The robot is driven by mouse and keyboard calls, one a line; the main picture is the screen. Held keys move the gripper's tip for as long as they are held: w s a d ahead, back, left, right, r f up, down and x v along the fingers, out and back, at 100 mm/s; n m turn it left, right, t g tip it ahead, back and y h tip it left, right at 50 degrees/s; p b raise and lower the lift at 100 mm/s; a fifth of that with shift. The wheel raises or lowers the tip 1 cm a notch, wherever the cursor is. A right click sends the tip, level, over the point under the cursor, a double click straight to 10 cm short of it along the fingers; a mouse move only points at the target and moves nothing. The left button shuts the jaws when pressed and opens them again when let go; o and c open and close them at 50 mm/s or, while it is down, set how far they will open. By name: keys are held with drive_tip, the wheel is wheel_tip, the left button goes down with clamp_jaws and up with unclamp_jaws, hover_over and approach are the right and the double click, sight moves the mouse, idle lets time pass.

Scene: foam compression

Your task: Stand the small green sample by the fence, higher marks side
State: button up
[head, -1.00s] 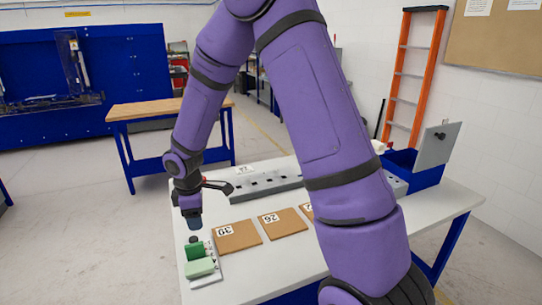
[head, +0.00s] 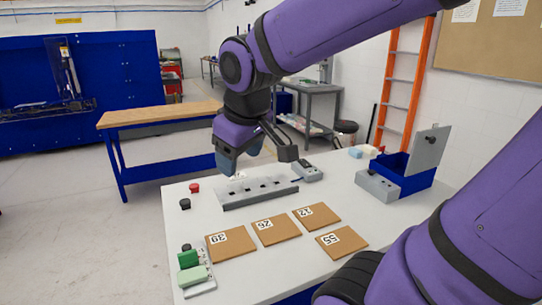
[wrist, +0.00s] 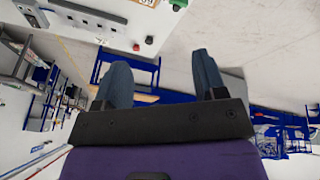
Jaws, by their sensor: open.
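A small dark green block (head: 188,259) is at the table's front left corner. A longer pale green block (head: 193,276) lies just in front of it, on or against a light grey marked plate (head: 200,290). I cannot tell which marks on the plate are higher. My gripper (head: 226,165) is raised over the back left part of the table, well away from the green blocks. In the wrist view my gripper (wrist: 162,68) has its two blue fingers wide apart with nothing between them.
A long grey slotted block (head: 255,192) stands behind several numbered brown boards (head: 276,229). A black button (head: 185,204) and a red button (head: 195,188) are at the left. A blue bin (head: 420,178) with a grey lid stands at the back right.

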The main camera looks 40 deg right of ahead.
drive_tip(key=s+r+m+t, duration=0.1)
drive_tip(key=s+r+m, duration=0.1)
drive_tip(key=s, duration=0.6)
drive_tip(key=shift+s+d+r+m+y, duration=0.15)
drive_tip(key=shift+s+m+y, duration=0.05)
drive_tip(key=shift+m+y, duration=0.2)
